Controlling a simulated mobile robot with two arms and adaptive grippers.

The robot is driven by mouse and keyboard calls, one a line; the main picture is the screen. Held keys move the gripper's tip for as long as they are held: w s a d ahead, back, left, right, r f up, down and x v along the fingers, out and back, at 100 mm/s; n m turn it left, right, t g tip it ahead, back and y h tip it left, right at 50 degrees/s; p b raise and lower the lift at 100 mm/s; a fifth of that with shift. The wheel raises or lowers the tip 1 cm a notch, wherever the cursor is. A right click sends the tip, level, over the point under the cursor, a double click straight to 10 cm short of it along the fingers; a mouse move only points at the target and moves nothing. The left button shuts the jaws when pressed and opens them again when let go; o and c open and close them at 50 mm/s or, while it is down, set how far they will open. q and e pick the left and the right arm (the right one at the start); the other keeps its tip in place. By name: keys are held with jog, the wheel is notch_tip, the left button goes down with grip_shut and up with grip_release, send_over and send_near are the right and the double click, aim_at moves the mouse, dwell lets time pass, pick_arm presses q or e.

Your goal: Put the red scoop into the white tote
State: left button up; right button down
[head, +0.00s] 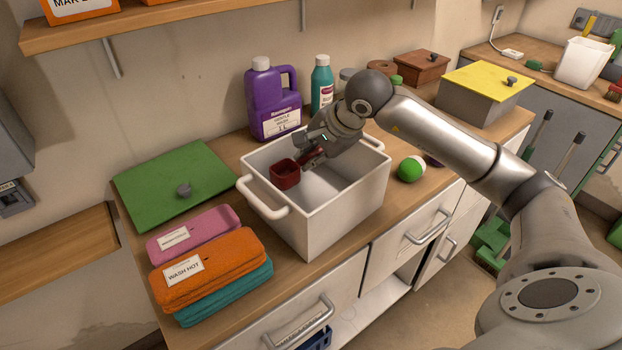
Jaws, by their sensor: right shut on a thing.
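The white tote (330,217) stands open on the wooden counter, with a handle on its left and right sides. My right gripper (318,150) reaches in over the tote's back part and is shut on the red scoop (285,174). The scoop's square cup points left and shows against the tote's inner back-left walls. Its handle runs up to the fingers and is partly hidden by them. I cannot tell whether the scoop touches the tote. My left gripper does not show.
A green lid (175,184) with a knob lies left of the tote. Folded cloths (208,268) lie in front of it. A purple jug (272,100) and a teal bottle (321,84) stand behind the tote.

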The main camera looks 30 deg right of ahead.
jog(key=shift+f, duration=2.65)
jog(key=shift+f, duration=0.15)
jog(key=c, duration=1.4)
grip_release()
jog(key=shift+c, duration=0.2)
jog(key=shift+s+r, duration=0.1)
jog(key=shift+r, duration=0.35)
jog(key=v, duration=1.1)
jog(key=shift+b, duration=0.35)
jog(key=shift+s+r, duration=0.1)
jog(key=shift+r, duration=0.05)
